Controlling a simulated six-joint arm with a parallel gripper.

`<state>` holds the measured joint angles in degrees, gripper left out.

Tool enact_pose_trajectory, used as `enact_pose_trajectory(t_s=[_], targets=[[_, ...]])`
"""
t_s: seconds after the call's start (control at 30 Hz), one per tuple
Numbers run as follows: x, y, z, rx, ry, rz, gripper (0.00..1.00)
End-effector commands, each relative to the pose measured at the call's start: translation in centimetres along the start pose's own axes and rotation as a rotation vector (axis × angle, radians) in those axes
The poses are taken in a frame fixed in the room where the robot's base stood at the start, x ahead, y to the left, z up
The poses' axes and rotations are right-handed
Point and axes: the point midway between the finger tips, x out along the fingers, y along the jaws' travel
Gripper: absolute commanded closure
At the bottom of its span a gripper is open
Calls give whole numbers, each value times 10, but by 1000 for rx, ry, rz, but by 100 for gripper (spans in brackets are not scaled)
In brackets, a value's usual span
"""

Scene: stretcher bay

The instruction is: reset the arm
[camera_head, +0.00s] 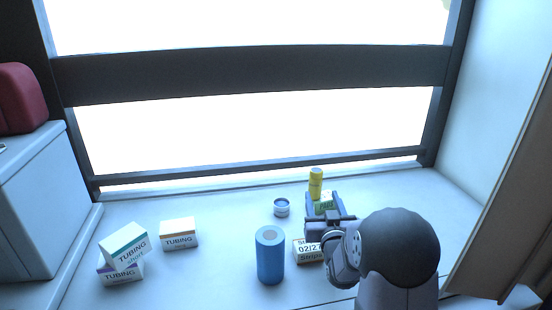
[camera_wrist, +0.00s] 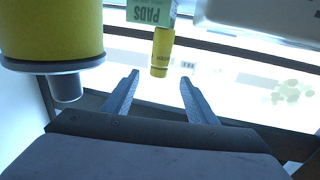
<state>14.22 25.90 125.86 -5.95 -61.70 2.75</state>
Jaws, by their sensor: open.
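My gripper (camera_head: 322,197) is on the right of the counter, pointing toward the window; its two fingers stand apart. In the wrist view its fingertips (camera_wrist: 160,77) have an empty gap between them. A slim yellow container (camera_wrist: 162,52) lies beyond the gap in the wrist view. A yellow container (camera_head: 316,182) stands behind the gripper in the head view. Whether I touch either cannot be told.
A blue cylinder (camera_head: 270,256) and a white box marked 02/27 (camera_head: 307,251) stand close left of my arm. A small round jar (camera_head: 281,207) is behind. TUBING boxes (camera_head: 179,234) are at left, two stacked (camera_head: 124,245). A large yellow cylinder (camera_wrist: 52,30) is near in the wrist view.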

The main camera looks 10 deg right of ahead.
Motion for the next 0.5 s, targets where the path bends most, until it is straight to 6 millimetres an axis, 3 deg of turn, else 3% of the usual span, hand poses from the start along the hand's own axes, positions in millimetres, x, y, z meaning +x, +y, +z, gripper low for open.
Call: enact_pose_trajectory(t_s=[0.27, 0.5], targets=[[-12, -17, -1, -54, -155, -28, 48], [-61, -43, 12, -156, -469, -88, 48]])
